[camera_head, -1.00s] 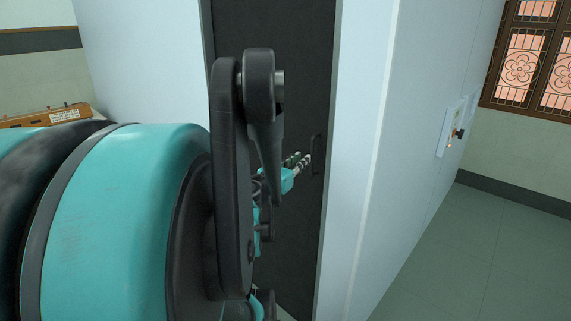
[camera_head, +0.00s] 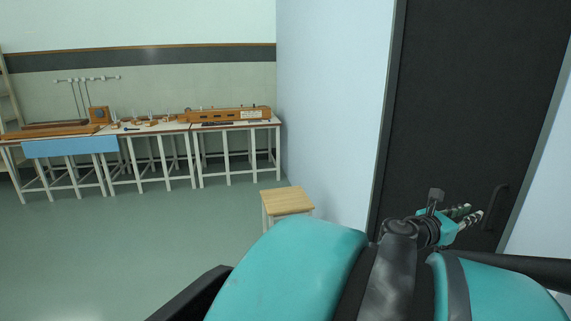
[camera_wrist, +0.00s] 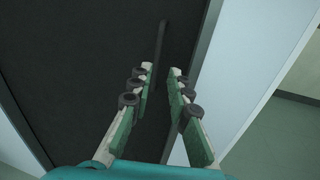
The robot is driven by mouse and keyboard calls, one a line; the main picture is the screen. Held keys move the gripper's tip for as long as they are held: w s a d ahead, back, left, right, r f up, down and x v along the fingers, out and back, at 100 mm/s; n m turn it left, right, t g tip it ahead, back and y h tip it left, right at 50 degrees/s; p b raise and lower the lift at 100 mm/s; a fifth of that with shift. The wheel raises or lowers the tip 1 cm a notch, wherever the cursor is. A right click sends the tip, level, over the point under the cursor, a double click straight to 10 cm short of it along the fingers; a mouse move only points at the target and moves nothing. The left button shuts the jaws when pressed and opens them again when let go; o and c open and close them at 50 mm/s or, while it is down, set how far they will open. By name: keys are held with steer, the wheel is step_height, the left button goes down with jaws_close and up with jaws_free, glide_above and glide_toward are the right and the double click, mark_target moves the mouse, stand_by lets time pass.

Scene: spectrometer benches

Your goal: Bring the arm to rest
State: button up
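My gripper (camera_head: 470,216) is at the lower right of the head view, in front of a black door (camera_head: 470,100). In the wrist view my gripper (camera_wrist: 162,74) shows two green-padded fingers standing apart, with nothing between the pads. The door's dark handle (camera_head: 495,207) is just beyond the fingertips in the head view. In the wrist view the handle (camera_wrist: 161,45) appears ahead, near the left fingertip. I cannot tell any contact between them. My teal arm fills the bottom of the head view and hides part of the floor and the door's lower part.
The door is set in a pale blue wall (camera_head: 335,90). A wooden-topped stool (camera_head: 287,201) stands by that wall, left of my arm. Benches (camera_head: 232,126) with wooden instruments line the far wall. The floor (camera_head: 130,240) at left is open.

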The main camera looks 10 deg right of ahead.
steer(key=w+a+f+m+y, duration=0.45)
steer(key=a+f+m, duration=0.25)
steer(key=f, duration=0.2)
steer(key=w+a+f+m+y, duration=0.3)
steer(key=a+f+m+y, duration=0.2)
steer(key=a+f+m, duration=0.25)
steer(key=a+f+m+y, duration=0.3)
steer(key=a+f+y, duration=0.1)
steer(key=a, duration=0.6)
steer(key=a+f+m+y, duration=0.3)
steer(key=a+f, duration=0.1)
steer(key=a, duration=0.5)
steer(key=shift+s+a+g+y, duration=0.3)
steer(key=shift+a+g+y, duration=0.05)
steer(key=shift+g, duration=0.05)
